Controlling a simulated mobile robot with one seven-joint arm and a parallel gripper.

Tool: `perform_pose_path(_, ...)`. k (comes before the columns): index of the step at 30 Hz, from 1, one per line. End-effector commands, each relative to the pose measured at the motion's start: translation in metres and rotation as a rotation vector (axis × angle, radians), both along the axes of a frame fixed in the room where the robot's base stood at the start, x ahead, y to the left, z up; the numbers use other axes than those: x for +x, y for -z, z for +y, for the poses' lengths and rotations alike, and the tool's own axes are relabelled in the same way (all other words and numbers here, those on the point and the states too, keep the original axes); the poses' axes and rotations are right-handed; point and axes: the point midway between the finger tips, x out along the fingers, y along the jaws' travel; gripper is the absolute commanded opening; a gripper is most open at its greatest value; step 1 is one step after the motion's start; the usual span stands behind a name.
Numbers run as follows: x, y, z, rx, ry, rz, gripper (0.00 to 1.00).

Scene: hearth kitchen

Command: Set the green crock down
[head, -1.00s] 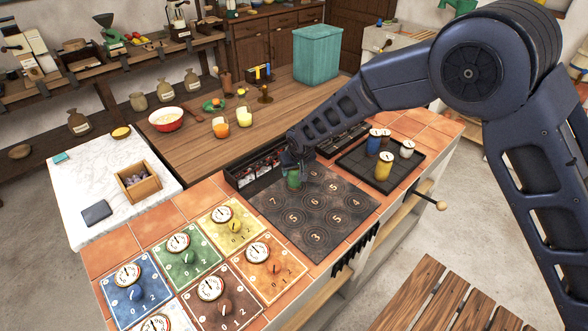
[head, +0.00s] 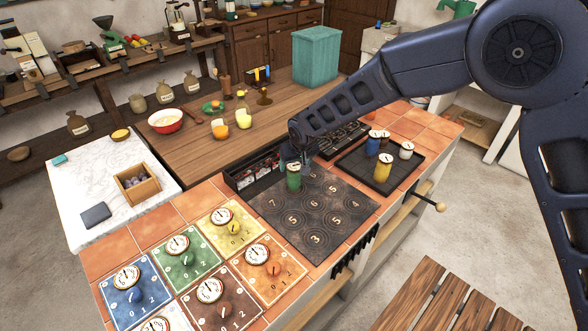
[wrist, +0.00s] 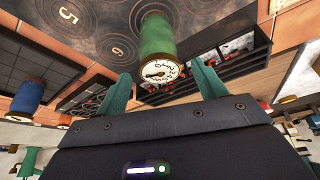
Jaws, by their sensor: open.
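The green crock (head: 294,178) stands upright on the dark hob plate (head: 322,245), near its back left corner by the black rack. In the wrist view the green crock (wrist: 156,38) shows its pale dial lid towards me. My gripper (head: 292,153) is just above and behind the crock in the head view. In the wrist view my gripper (wrist: 161,72) has its two green fingers spread apart, with the crock beyond and between their tips. A gap shows on each side of the crock.
A black tray (head: 351,175) at the right holds blue, yellow, white and brown-topped crocks. A black rack (head: 236,178) with red-and-white contents lies left of the crock. Numbered rings on the plate's front are clear. Coloured dial panels (head: 190,255) lie at front left.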

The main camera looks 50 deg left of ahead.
Motion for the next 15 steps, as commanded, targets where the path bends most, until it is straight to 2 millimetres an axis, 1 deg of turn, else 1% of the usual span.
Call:
perform_pose_path(1,-0.002,-0.010,-0.004,0.001,0.000,0.000,0.70)
perform_pose_path(3,-0.003,-0.021,-0.008,0.001,-0.001,0.000,0.70)
perform_pose_path(9,-0.007,-0.047,-0.018,0.000,0.000,0.001,0.70)
perform_pose_path(15,-0.009,-0.058,-0.023,-0.001,0.001,0.001,0.70)
